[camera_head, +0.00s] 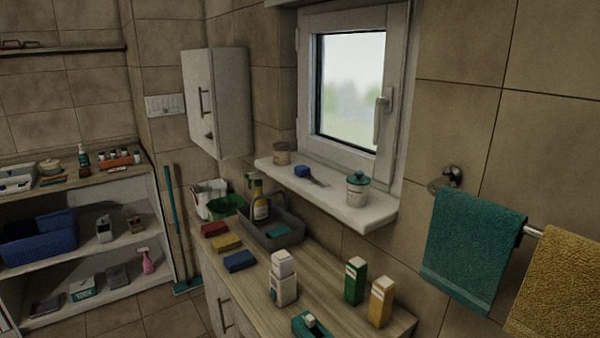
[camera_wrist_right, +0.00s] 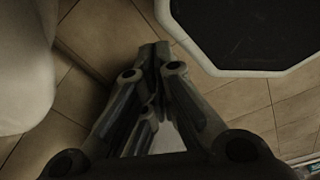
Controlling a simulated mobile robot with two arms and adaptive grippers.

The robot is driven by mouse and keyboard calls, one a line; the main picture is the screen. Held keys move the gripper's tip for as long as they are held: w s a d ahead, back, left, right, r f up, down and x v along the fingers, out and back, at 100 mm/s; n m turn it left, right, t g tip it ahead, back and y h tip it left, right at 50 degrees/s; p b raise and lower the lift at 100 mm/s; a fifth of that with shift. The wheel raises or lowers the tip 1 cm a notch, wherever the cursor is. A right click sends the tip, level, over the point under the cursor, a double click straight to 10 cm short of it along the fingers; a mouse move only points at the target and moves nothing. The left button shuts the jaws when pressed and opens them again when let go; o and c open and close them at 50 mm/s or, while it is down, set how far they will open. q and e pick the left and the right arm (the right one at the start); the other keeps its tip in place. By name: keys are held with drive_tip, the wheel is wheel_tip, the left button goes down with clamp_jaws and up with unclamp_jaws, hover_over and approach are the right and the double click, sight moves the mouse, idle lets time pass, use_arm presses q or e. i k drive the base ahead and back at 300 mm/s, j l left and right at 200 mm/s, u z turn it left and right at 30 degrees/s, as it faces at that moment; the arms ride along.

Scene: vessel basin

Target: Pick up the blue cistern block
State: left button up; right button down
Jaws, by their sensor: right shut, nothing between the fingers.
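Two small blue things could be the blue cistern block, and I cannot tell which it is. One is a small blue block (camera_head: 302,171) on the white windowsill (camera_head: 350,213). The other is a flat blue block (camera_head: 239,261) on the wooden counter (camera_head: 255,285), near a yellow block and a red one. Neither shows in the right wrist view. My right gripper (camera_wrist_right: 154,48) is shut and empty in the right wrist view, above a tiled floor and away from both blocks. My left gripper is not in view.
A tin (camera_head: 281,155) and a lidded jar (camera_head: 357,190) stand on the sill. White containers (camera_head: 283,280), green (camera_head: 355,281) and yellow cartons (camera_head: 381,301) stand on the counter. Towels hang at right.

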sight(302, 170)
drive_tip(key=i+j+z, duration=0.1)
drive_tip(key=i+j, duration=0.15)
drive_tip(key=i+j+z, duration=0.15)
drive_tip(key=j, duration=0.35)
drive_tip(key=i+j+z, duration=0.1)
drive_tip(key=i+j, duration=0.15)
drive_tip(key=j, duration=0.15)
